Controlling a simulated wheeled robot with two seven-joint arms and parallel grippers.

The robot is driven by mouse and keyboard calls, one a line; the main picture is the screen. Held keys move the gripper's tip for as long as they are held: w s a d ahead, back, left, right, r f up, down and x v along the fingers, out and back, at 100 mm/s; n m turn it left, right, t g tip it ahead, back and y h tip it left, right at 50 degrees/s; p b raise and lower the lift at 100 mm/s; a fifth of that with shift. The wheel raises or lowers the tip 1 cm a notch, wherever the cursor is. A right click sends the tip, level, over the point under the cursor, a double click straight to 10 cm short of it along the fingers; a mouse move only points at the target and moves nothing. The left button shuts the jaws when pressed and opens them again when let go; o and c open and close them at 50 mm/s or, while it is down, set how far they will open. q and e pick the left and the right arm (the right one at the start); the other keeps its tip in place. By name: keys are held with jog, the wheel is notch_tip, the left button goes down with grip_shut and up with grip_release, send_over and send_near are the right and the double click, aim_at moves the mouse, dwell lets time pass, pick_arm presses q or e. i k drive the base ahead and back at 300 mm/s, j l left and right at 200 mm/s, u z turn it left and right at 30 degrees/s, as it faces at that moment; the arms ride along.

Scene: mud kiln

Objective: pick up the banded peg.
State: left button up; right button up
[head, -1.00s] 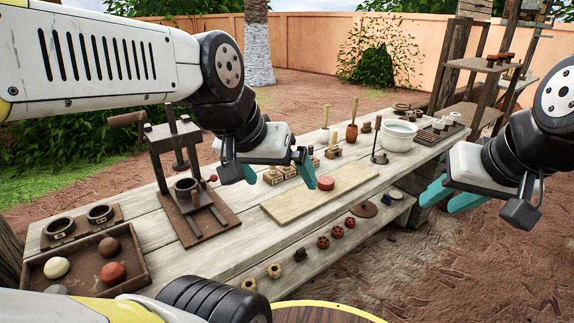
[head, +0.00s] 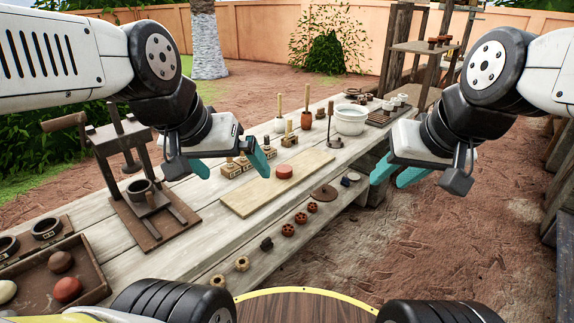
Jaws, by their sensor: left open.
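I cannot single out the banded peg with certainty. Several small pegs stand upright in a wooden block rack (head: 232,172) on the bench, too small to make out bands. My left gripper (head: 231,165) is open, with its teal fingers in front of the rack in the picture, partly hiding it. Nothing shows between its fingers. My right gripper (head: 398,173) is at the right, past the bench's front edge, with its fingers apart and empty.
Cogs and small parts line the lower shelf.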

aim_at(230, 163)
jog(key=i+l, duration=0.15)
jog(key=i, duration=0.3)
jog(key=i+l+u, duration=0.1)
jog(key=i, duration=0.35)
jog(key=l, duration=0.1)
